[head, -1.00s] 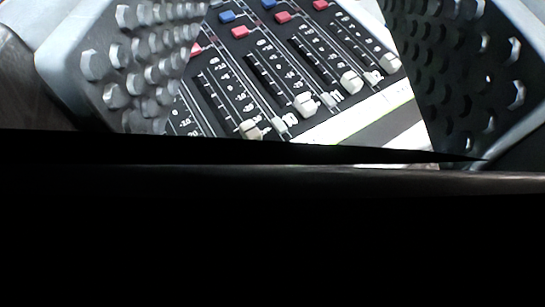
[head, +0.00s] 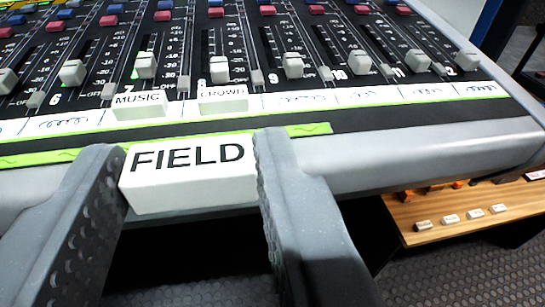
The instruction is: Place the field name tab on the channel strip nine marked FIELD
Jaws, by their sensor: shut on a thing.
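The field name tab (head: 190,182) is a white block with FIELD in black letters, facing me upright. My gripper (head: 188,165) is shut on it, one grey textured finger at each end. The tab is in front of the mixing desk's near edge and hides part of it. Channel strip nine (head: 300,99) is a white label space with a scribble, below the fader numbered 9, beyond and to the right of the tab. I cannot read FIELD on it. The tab appears apart from it.
White tabs marked MUSIC (head: 138,105) and CROWD (head: 222,99) sit below faders 7 and 8, left of strip nine. Several fader knobs (head: 292,65) stand just behind the label row. A green strip (head: 308,130) runs along the front. A wooden shelf (head: 405,213) with several small blocks is lower right.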

